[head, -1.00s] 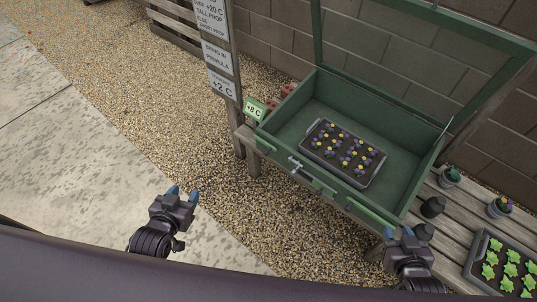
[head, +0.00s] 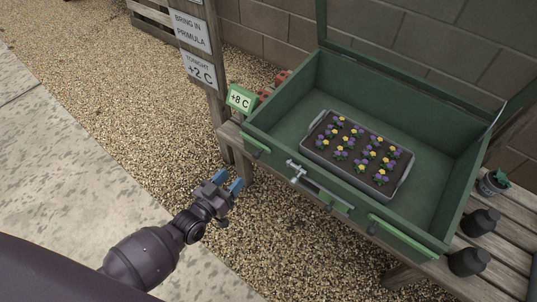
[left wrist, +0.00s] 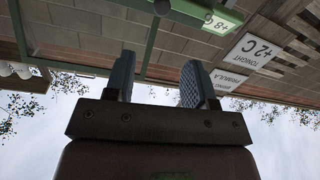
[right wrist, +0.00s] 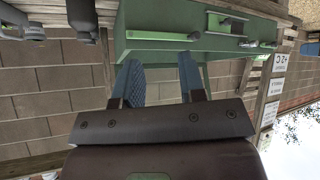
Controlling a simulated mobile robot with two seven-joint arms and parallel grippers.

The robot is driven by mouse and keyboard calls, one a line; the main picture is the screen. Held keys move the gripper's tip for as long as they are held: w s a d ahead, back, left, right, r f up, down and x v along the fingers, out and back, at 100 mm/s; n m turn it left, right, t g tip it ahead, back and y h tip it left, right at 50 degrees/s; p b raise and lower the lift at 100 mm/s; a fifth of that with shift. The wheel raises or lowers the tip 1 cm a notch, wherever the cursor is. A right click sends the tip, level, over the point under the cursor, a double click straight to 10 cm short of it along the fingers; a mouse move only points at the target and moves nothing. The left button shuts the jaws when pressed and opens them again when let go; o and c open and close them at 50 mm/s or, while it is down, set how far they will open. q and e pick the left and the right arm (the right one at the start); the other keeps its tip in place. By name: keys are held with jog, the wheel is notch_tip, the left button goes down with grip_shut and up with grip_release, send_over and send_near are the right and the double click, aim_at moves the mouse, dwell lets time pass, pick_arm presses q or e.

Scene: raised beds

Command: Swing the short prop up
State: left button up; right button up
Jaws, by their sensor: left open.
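The green cold frame box (head: 430,180) stands on a wooden bench with its glazed lid (head: 415,62) raised. A grey metal fitting (head: 297,171) sits on its front wall, with a bar (head: 330,196) running down to the right beside it. I cannot tell which part is the short prop. Light green strips (head: 400,238) lie along the front edge. My left gripper (head: 231,186) is open and empty, in front of and apart from the box's left front corner. My right gripper (right wrist: 158,80) is open and empty in the right wrist view, facing the box front; the head view does not show it.
A tray of purple and yellow flowers (head: 340,150) lies in the box. A +8 C label (head: 240,97) stands at its left corner, by a signpost (head: 208,60). Dark pots (head: 468,262) stand on the bench (head: 510,225) at right. The gravel in front is clear.

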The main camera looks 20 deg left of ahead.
aim_at(254, 157)
pick_arm(q)
jog(key=x, duration=0.3)
jog(key=f+b+x, duration=0.1)
jog(key=x, duration=0.3)
jog(key=b+x, duration=0.1)
jog(key=x, duration=0.2)
jog(key=shift+w+d+f, duration=0.25)
jog(key=shift+w+f, duration=0.05)
jog(key=shift+f, duration=0.1)
jog(key=shift+w+d+r, duration=0.1)
jog(key=shift+w+d, duration=0.05)
jog(key=shift+w, duration=0.45)
jog(key=shift+c, duration=0.3)
grip_shut()
